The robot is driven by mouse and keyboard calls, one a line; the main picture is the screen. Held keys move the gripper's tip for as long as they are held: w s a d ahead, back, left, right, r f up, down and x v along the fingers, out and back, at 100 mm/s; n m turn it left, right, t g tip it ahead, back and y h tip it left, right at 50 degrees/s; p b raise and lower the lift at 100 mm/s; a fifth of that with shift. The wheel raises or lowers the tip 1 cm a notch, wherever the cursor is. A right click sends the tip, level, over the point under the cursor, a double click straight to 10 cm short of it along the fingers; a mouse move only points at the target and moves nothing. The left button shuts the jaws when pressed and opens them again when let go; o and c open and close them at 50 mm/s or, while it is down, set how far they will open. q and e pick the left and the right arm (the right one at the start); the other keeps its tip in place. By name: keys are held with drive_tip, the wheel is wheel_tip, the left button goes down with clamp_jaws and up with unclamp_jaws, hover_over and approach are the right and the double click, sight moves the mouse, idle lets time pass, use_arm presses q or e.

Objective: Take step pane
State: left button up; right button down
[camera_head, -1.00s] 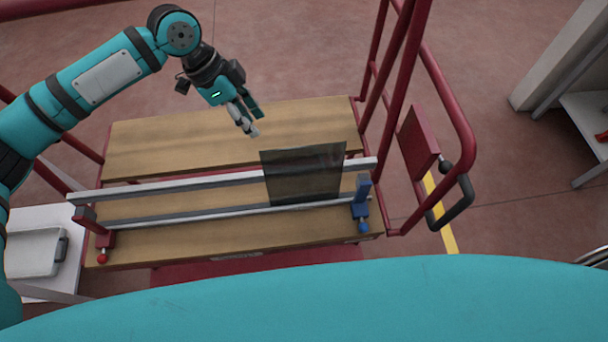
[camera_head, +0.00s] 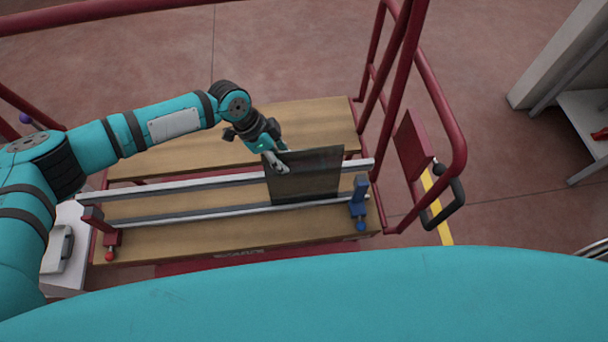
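The pane (camera_head: 312,178), a dark see-through sheet, stands upright on the rails of the wooden-topped cart, near their right end. My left gripper (camera_head: 278,163) is at the pane's upper left corner. One finger shows in front of the pane's face, and the other finger is partly hidden. I cannot tell whether the fingers touch or grip the glass. My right gripper is not in view.
Grey rails (camera_head: 180,184) cross the cart, with a red stop (camera_head: 106,236) at the left end and a blue stop (camera_head: 359,199) at the right. Red tube posts (camera_head: 396,90) rise beside the cart's right side. The wooden top (camera_head: 180,236) is otherwise bare.

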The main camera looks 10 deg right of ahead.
use_arm(q)
clamp_jaws()
drive_tip(key=shift+w, duration=0.1)
idle(0.6)
drive_tip(key=shift+r, duration=0.1)
